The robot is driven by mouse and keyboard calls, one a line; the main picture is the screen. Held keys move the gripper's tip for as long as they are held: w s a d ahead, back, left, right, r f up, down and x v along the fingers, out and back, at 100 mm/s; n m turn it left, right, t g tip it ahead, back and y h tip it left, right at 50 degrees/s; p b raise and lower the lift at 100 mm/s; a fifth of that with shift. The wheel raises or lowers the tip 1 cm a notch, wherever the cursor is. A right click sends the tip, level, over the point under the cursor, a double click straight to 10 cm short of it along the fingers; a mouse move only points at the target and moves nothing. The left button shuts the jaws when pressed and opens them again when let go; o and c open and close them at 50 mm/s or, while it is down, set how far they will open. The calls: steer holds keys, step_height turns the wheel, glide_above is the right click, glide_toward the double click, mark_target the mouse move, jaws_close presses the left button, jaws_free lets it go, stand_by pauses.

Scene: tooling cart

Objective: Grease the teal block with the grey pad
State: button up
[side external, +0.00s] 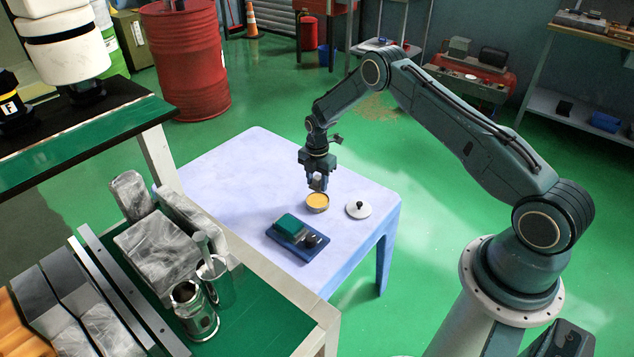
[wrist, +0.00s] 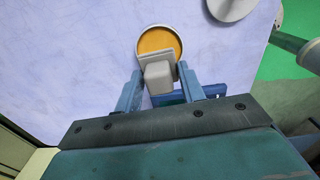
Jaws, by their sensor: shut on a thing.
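My gripper (side external: 318,184) is shut on the grey pad (wrist: 158,72), which shows between the two blue fingers in the wrist view. The pad is just above or at a round tin of orange-yellow grease (side external: 317,203); I cannot tell whether it touches the grease. The tin also shows in the wrist view (wrist: 160,40), partly covered by the pad. The teal block (side external: 290,224) sits on a dark blue tray (side external: 283,243), in front of and left of the tin. In the wrist view the gripper hides most of the tray (wrist: 215,90).
A light round lid with a black knob (side external: 358,209) lies right of the tin. A dark knobbed object (side external: 313,240) is on the tray beside the block. The pale lavender table (side external: 235,180) is clear at the back left. A cart with metal parts (side external: 275,325) stands at the front left.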

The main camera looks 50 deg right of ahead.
mark_target(317, 201)
steer(key=shift+f, duration=2.55)
steer(key=shift+f, duration=0.5)
stand_by(0.7)
steer(key=shift+r, duration=0.15)
steer(key=shift+r, duration=3.45)
steer(key=shift+s+a+r+m, duration=0.15)
steer(key=shift+a+r+m, duration=0.35)
steer(key=shift+r, duration=0.1)
steer(key=s+a+r+m, duration=1.4)
steer(key=r+m, duration=0.1)
steer(key=m, duration=0.2)
steer(key=shift+s+a+r+m, duration=0.3)
steer(key=shift+s+r, duration=0.05)
steer(key=shift+s, duration=0.05)
